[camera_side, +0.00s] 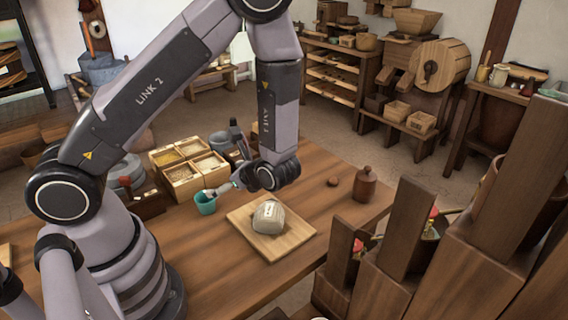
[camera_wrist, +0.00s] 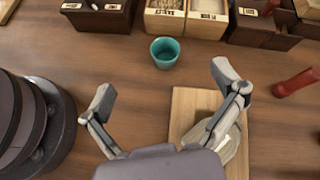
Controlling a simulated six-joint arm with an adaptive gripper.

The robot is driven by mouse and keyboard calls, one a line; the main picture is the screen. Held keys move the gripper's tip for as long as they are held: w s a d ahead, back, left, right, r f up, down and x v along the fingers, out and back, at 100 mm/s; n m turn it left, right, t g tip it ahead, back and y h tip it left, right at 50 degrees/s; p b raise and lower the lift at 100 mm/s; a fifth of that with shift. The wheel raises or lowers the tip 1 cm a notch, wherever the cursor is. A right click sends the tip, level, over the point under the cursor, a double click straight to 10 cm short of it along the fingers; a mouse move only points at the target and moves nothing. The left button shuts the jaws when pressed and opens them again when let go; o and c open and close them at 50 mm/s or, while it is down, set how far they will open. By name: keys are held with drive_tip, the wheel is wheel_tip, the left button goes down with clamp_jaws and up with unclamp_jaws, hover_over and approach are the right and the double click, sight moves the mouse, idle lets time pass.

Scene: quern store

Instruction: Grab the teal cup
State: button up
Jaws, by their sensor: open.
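The teal cup (camera_wrist: 165,52) stands upright and looks empty on the wooden table, ahead of my gripper in the wrist view. In the side view the teal cup (camera_side: 205,203) stands just left of my gripper, close to the grain boxes. My gripper (camera_wrist: 160,82) is open, with its two fingers spread wide and nothing between them. In the wrist view the cup lies beyond the fingertips, between their lines. In the side view my gripper (camera_side: 222,188) is small and partly hidden by the wrist, so its gap to the cup is hard to judge.
A divided grain box (camera_side: 178,176) stands behind the cup. A lidded brown jar (camera_side: 364,185) stands at the right. Bare table lies left of the cup.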

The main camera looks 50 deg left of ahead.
sight(201, 195)
wheel_tip(201, 195, down, 7)
drive_tip(key=m+t+y, duration=0.1)
drive_tip(key=m+t, duration=0.1)
drive_tip(key=m, duration=0.2)
drive_tip(key=x, duration=0.9)
drive_tip(key=s+x, duration=0.1)
drive_tip(key=x, duration=0.4)
drive_tip(key=shift+s, duration=0.1)
drive_tip(key=c, duration=1.3)
drive_tip(key=shift+o, duration=0.2)
drive_tip(key=shift+r, duration=0.1)
